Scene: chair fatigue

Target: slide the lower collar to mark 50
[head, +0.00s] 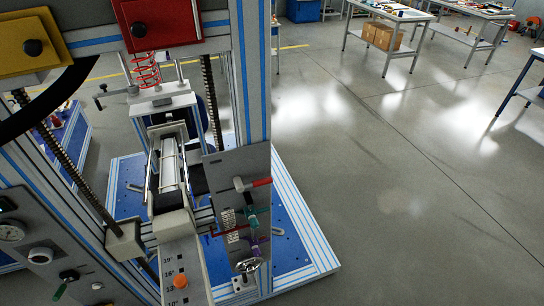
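No collar can be made out for certain, and no mark reading 50 is legible. A grey block (125,240) sits around the lower end of the left threaded rod (65,155). A small dark clamp handle (103,92) sticks out beside the white carriage (163,103) under a red spring (146,70). A grey plate (180,265) carries small degree numbers and an orange knob (180,281). Neither of my grippers can be seen in the head view.
The test rig's blue-striped frame (252,90) fills the left. A yellow box (35,42) and red box (160,22) hang at its top. A side panel (238,205) holds a red-handled lever (255,184). The floor (400,180) to the right is clear; worktables (390,22) stand behind.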

